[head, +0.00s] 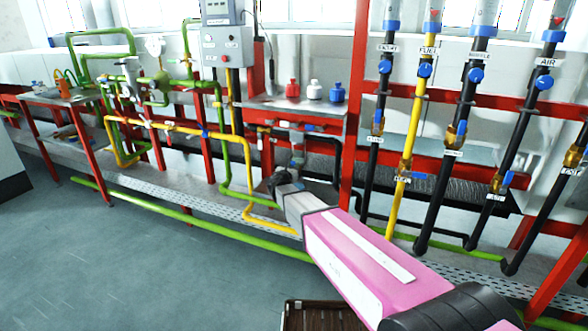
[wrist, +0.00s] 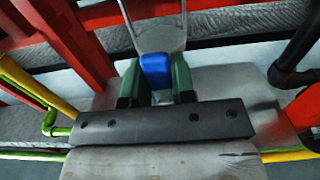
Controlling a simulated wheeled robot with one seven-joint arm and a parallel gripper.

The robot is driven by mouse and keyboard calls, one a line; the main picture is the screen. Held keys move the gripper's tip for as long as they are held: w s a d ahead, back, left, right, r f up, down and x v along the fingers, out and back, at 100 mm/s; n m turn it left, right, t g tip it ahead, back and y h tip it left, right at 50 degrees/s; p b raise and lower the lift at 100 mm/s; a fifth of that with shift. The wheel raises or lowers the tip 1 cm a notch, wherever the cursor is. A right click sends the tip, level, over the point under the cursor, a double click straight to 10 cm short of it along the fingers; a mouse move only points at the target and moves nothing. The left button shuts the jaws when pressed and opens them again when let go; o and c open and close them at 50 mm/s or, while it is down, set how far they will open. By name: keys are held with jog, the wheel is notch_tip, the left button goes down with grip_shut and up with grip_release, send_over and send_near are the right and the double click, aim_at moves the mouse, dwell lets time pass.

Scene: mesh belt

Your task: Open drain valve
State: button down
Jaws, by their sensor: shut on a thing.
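In the wrist view, the two dark green fingers of my gripper (wrist: 156,82) sit on either side of a blue handle (wrist: 155,66), which I take to be the drain valve's handle. The fingers are closed on it. Just beyond the handle is a round, pale, translucent bowl (wrist: 162,38). In the head view, my gripper (head: 281,180) is at the end of my pink arm, low under the bench shelf by a grey vertical fitting (head: 297,142). The handle's grip is hidden there, and its turn angle cannot be told.
A red frame post (head: 354,110) stands just right of my arm. Black pipes and a yellow pipe (head: 411,135) with blue valves run down further right. Green and yellow pipes (head: 175,128) run left. The grey floor (head: 120,260) at front left is clear.

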jog(key=c, duration=1)
grip_release()
jog(key=shift+o, duration=0.2)
jog(key=v, duration=1)
jog(key=shift+s, duration=0.4)
jog(key=shift+a, duration=0.1)
